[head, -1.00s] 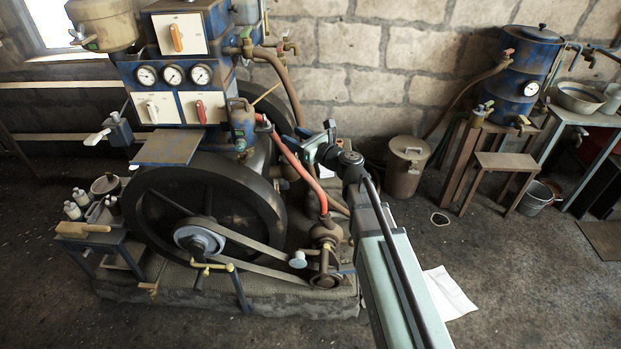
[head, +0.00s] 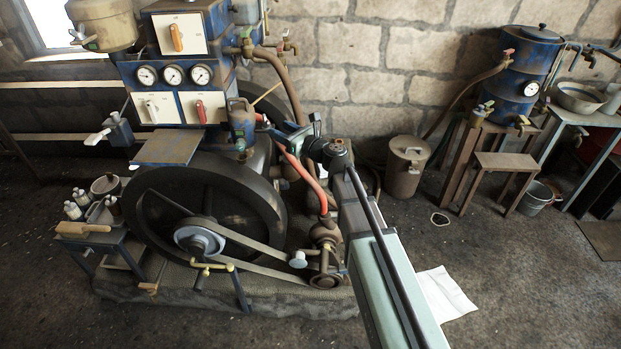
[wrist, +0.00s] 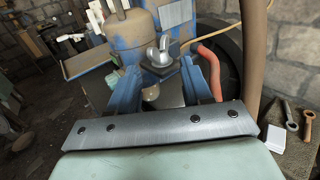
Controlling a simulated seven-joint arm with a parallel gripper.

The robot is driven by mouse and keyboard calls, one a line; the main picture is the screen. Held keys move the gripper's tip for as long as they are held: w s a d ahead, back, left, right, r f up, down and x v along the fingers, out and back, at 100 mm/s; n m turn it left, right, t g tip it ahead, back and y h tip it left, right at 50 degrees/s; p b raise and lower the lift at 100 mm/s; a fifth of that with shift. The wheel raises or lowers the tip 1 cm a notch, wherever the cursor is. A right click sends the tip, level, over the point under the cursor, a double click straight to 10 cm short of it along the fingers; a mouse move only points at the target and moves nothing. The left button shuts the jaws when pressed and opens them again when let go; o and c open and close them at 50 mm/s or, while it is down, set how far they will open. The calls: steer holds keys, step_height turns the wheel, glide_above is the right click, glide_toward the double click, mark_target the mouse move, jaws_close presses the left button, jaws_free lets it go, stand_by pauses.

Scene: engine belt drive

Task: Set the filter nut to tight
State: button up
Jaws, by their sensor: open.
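The filter nut, a grey metal wing nut (wrist: 160,52), stands upright in the upper middle of the wrist view on a flat top, with its wings raised. A pale rounded bowl (wrist: 151,93) shows below it. My gripper (wrist: 160,68) is open, with one blue finger on each side of the nut in the picture. I see no contact, and cannot tell how far the fingertips are from it. I cannot make out the nut there.
A red hose (head: 302,180) runs close to my gripper, and it also shows in the wrist view (wrist: 212,70). A brown tank (wrist: 130,38) stands behind the nut at left. The flywheel (head: 205,210) and belt lie left of my arm. Spanners (wrist: 291,117) lie at right.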

steer(key=v, duration=0.8)
steer(key=s+a+f+n+g+h, duration=0.15)
steer(key=f+n+g, duration=0.3)
steer(key=n, duration=0.55)
steer(key=s+f+n+g+h, duration=0.1)
steer(key=s+f+n+g, duration=0.3)
steer(key=n, duration=0.6)
steer(key=w+d+f+n+g+h, duration=0.1)
steer(key=w+d+f+n+h, duration=0.2)
steer(key=n, duration=0.3)
steer(key=shift+d+f+n+g+h, duration=0.35)
steer(key=shift+d+h, duration=0.1)
steer(key=shift+h, duration=0.4)
